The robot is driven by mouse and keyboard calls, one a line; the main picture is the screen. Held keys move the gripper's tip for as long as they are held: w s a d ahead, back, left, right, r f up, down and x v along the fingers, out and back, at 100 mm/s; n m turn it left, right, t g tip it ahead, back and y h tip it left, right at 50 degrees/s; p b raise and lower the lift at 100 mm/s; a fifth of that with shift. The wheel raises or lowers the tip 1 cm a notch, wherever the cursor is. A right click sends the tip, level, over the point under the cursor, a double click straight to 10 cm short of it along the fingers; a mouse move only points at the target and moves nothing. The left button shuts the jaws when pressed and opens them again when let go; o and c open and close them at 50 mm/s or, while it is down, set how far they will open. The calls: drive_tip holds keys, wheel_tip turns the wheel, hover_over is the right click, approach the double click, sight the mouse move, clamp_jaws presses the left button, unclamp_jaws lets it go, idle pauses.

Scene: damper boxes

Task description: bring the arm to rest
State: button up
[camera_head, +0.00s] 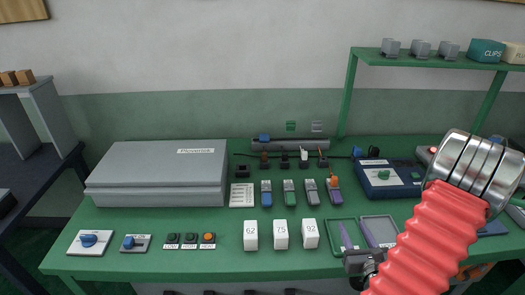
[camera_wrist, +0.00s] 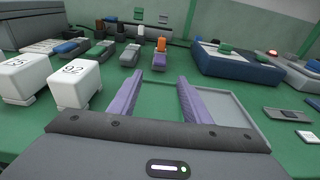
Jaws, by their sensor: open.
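My arm, with a red ribbed sleeve and a silver joint, reaches over the right front of the green bench (camera_head: 210,240). My gripper (camera_head: 353,224) has two purple fingers, spread apart. In the wrist view, my gripper (camera_wrist: 160,78) is open with nothing between the fingers. It hovers low over the shallow trays at the bench's front right, a green one (camera_head: 334,223) and a grey one (camera_head: 391,219). The fingers cover part of both trays; whether they touch them I cannot tell.
White numbered blocks (camera_head: 281,234) stand left of my gripper. Several coloured clip-like parts (camera_head: 289,193) are behind it. A blue device (camera_head: 388,178) is at back right, under a green shelf (camera_head: 435,57). A large grey case (camera_head: 158,174) fills the back left.

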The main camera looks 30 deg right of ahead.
drive_tip(key=w+a+r+n+t+y, duration=0.1)
drive_tip(key=w+a+r+n+y, duration=0.1)
drive_tip(key=w+a, duration=0.1)
drive_tip(key=w+a+r+n+y, duration=0.2)
drive_tip(key=w+a+n+y, duration=0.1)
drive_tip(key=a, duration=0.2)
drive_tip(key=w+a+r+n+t+y, duration=0.1)
drive_tip(key=w+a+r+n+y, duration=0.2)
drive_tip(key=w+a, duration=0.1)
drive_tip(key=shift+w+r+t, duration=0.1)
drive_tip(key=shift+t, duration=0.2)
drive_tip(key=a+r+n+g+y, duration=0.3)
drive_tip(key=a+n+g+y, duration=0.2)
drive_tip(key=a+n, duration=0.6)
drive_tip(key=a+r+n+g+y, duration=0.35)
drive_tip(key=a+n+y, duration=0.2)
drive_tip(key=a, duration=0.95)
drive_tip(key=s+a+r+n+g+h, duration=0.1)
drive_tip(key=s+a+n+g+h, duration=0.45)
drive_tip(key=s+n, duration=0.45)
wheel_tip(320, 180, up, 8)
drive_tip(key=w+d+n+t+h, duration=0.1)
drive_tip(key=d+n+t+h, duration=0.1)
drive_tip(key=n, duration=0.5)
drive_tip(key=shift+d+f+n+t+h, duration=0.2)
drive_tip(key=shift+d+n+t+h, duration=0.25)
drive_tip(key=shift+h, duration=0.85)
